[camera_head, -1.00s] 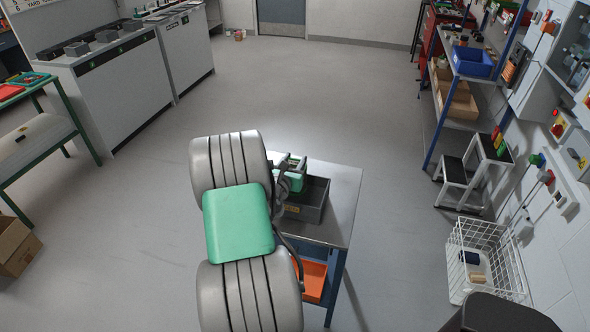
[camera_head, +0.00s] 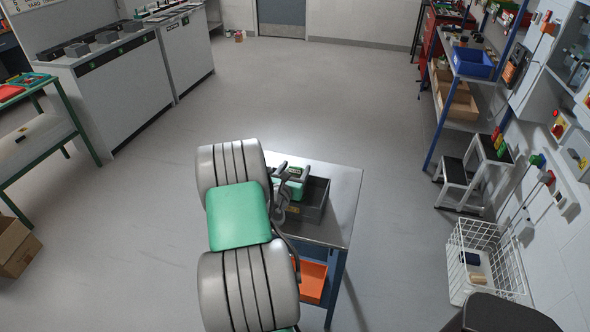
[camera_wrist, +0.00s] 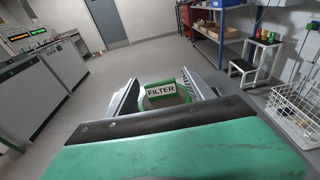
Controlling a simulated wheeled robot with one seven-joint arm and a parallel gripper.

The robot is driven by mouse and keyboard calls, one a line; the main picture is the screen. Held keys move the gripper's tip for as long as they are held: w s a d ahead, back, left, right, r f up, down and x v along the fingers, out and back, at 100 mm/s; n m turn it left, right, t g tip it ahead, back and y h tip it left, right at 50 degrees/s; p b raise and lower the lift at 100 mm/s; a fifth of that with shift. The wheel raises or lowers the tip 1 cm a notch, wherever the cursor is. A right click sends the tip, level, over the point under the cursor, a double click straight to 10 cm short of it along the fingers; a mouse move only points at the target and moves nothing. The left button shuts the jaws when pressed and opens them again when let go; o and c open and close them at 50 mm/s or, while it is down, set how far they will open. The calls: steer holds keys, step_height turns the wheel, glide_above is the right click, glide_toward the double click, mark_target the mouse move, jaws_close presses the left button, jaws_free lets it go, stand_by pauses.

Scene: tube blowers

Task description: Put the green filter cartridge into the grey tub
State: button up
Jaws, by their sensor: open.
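The green filter cartridge (camera_head: 296,189) shows in the head view at the left part of the grey tub (camera_head: 314,212), with its lower part hidden behind the tub wall and my arm. The tub stands on the table. In the wrist view the cartridge (camera_wrist: 160,92), with a white FILTER label, lies between my fingers. My gripper (camera_head: 291,177) is at the tub's left side, around the cartridge. Its two fingers also show in the wrist view (camera_wrist: 163,88), open on both sides of the cartridge. Whether the cartridge rests on the tub floor cannot be told.
The table (camera_head: 343,190) has bare metal top right of and behind the tub. An orange bin (camera_head: 312,281) sits on the shelf below. A white wire basket (camera_head: 487,262) and a step stool (camera_head: 470,180) stand to the right. The floor around is mostly clear.

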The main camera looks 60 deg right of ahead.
steer(key=shift+r, duration=0.15)
steer(key=b+v, duration=0.1)
steer(key=v, duration=1.1)
steer(key=w+a+m+t+y, duration=0.1)
steer(key=w+a+m+y, duration=0.3)
steer(key=w+a+m, duration=0.3)
steer(key=w+a+m+t+y, duration=0.1)
steer(key=w+a+m+y, duration=0.35)
steer(key=a+m, duration=0.4)
steer(key=s+a+r+m+y, duration=0.1)
steer(key=a+r+y, duration=0.1)
steer(key=a, duration=0.8)
steer(key=s+a+r+m+y, duration=0.1)
steer(key=a+r+y, duration=0.1)
steer(key=a, duration=0.7)
steer(key=s+a+r+m+g+y, duration=0.1)
steer(key=s+a+r+m+y, duration=0.1)
steer(key=a, duration=0.8)
steer(key=shift+a+y, duration=0.3)
steer(key=shift+y, duration=0.45)
steer(key=shift+r, duration=0.1)
steer(key=shift+c, duration=0.4)
